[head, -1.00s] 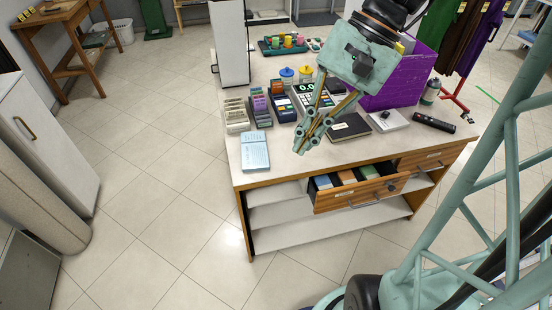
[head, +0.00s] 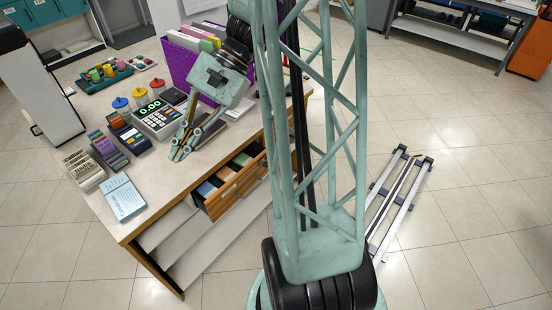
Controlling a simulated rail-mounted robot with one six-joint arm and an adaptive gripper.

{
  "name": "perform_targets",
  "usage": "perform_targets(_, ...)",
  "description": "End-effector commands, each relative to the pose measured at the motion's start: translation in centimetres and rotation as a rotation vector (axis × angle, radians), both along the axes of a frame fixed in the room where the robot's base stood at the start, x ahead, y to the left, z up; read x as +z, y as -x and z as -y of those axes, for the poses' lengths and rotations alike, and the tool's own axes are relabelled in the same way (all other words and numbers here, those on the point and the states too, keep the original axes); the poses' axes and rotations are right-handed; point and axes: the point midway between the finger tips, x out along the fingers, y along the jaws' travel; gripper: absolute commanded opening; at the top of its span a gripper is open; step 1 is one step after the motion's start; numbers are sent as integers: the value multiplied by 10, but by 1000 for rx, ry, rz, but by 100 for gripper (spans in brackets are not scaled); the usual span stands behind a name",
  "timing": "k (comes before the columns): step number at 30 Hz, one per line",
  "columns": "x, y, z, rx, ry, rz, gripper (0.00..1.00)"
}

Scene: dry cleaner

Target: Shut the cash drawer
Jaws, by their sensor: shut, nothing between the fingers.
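The cash drawer (head: 239,191) has a wooden striped front and stands pulled out from the front of the counter (head: 112,217). Blue, orange and green contents (head: 207,188) show inside it. My gripper (head: 178,155) is shut and empty. It points down and left over the counter top, above and behind the open drawer in the picture, between the cash register and the counter's front edge. It appears apart from the drawer. I cannot tell its exact height over the counter. My arm hides the right end of the counter.
Open shelves (head: 190,246) lie below the drawer. Tiled floor in front is clear left of my base; rails lie at right.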

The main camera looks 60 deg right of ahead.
Motion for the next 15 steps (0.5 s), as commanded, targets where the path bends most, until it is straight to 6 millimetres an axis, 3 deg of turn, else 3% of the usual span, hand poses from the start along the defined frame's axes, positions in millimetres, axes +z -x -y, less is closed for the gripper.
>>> perform_targets(15,-41,-9,71,-284,-181,-9,0)
